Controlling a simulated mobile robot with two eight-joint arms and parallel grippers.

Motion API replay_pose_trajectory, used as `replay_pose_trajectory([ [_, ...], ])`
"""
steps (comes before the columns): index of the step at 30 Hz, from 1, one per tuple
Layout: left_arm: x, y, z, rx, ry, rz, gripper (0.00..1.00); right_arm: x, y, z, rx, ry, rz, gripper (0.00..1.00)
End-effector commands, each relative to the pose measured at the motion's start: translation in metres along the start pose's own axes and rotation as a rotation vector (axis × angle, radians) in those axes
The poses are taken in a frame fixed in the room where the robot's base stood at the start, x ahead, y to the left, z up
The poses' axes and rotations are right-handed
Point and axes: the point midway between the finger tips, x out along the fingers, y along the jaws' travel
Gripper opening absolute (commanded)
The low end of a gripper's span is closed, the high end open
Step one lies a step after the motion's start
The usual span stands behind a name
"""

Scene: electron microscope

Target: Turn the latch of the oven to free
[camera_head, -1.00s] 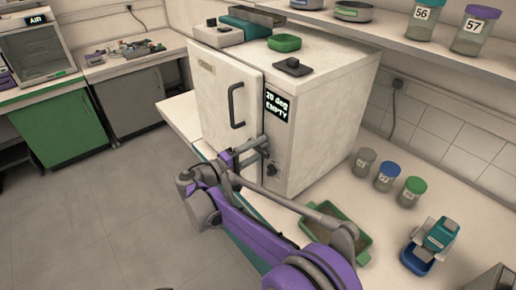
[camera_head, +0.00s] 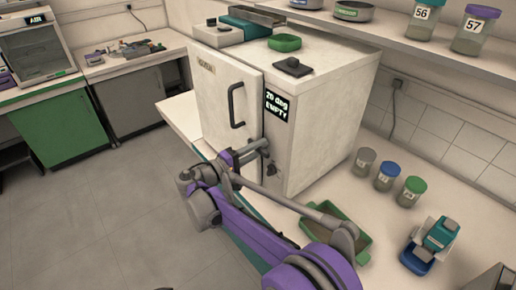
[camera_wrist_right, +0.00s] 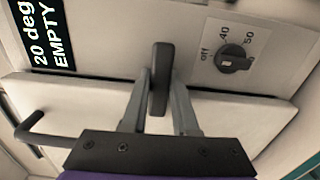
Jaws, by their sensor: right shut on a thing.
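The oven (camera_head: 325,110) is a white box on the bench. Its door (camera_head: 215,105), with a black bar handle (camera_head: 236,107), looks shut or nearly shut. The latch (camera_wrist_right: 160,78) is a dark bar in the right wrist view. It lies across the line where the door's edge meets the oven's front panel. My right gripper (camera_wrist_right: 160,92) is shut on it, one finger on each side. In the head view my right gripper (camera_head: 262,146) is at the door's right edge, below the display, and hides most of the latch. My left gripper is not in view.
A black temperature dial (camera_wrist_right: 232,58) sits close to the right of the latch. The display (camera_head: 278,104) reads "20 deg EMPTY". A green tray (camera_head: 350,238) and several lidded jars stand on the bench to the right. Open floor lies to the left.

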Motion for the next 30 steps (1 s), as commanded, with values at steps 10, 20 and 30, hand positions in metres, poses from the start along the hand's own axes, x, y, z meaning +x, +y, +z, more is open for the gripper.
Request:
replay_pose_trajectory([
  [10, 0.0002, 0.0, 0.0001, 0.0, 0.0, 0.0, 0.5, -0.0004, -0.0002, 0.0, -0.213, 0.0, -0.001, 0.0],
  [20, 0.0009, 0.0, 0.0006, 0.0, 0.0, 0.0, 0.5, -0.0005, -0.0004, 0.0, -0.445, 0.001, -0.001, 0.0],
  [30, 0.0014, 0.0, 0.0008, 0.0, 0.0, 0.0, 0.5, -0.0006, -0.0004, 0.0, -0.572, 0.001, -0.001, 0.0],
])
